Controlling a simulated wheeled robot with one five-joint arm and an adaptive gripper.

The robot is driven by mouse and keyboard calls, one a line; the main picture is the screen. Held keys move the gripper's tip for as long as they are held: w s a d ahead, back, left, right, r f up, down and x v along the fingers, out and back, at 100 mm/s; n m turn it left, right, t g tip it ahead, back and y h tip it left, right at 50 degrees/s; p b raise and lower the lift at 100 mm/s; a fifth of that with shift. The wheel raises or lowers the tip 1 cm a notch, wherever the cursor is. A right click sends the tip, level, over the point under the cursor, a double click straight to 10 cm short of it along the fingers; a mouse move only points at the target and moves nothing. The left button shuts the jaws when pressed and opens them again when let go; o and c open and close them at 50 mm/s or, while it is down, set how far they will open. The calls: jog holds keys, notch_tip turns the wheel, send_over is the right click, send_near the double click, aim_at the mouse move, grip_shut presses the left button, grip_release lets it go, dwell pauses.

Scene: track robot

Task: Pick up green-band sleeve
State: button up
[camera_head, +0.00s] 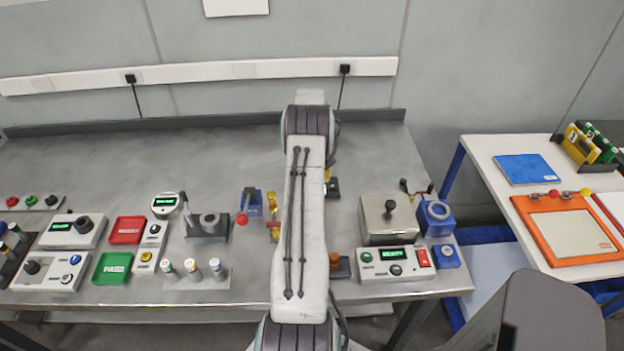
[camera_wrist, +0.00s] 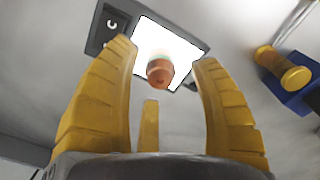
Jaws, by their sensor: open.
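In the wrist view, a small rounded piece (camera_wrist: 160,70) stands between the fingertips, orange-brown with a pale, slightly greenish band at its far end. It is over a bright white square (camera_wrist: 188,48). I cannot tell for sure that it is the green-band sleeve. My gripper (camera_wrist: 168,62) is open, its yellow fingers apart on either side of the piece, with no clear contact. In the head view my arm hides most of the gripper and what lies under it. Several small pale cylinders (camera_head: 191,267) stand upright on a plate left of my arm; their bands are too small to read.
A dark fixture (camera_wrist: 112,25) and a blue block (camera_wrist: 292,92) with a yellow cylinder (camera_wrist: 296,76) flank the white square. On the bench, a grey lidded box (camera_head: 375,225) stands right of my arm, and a red tray (camera_head: 127,230) and green tray (camera_head: 112,268) left. The bench's back is clear.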

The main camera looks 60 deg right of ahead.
jog(key=shift+f, duration=0.85)
grip_shut()
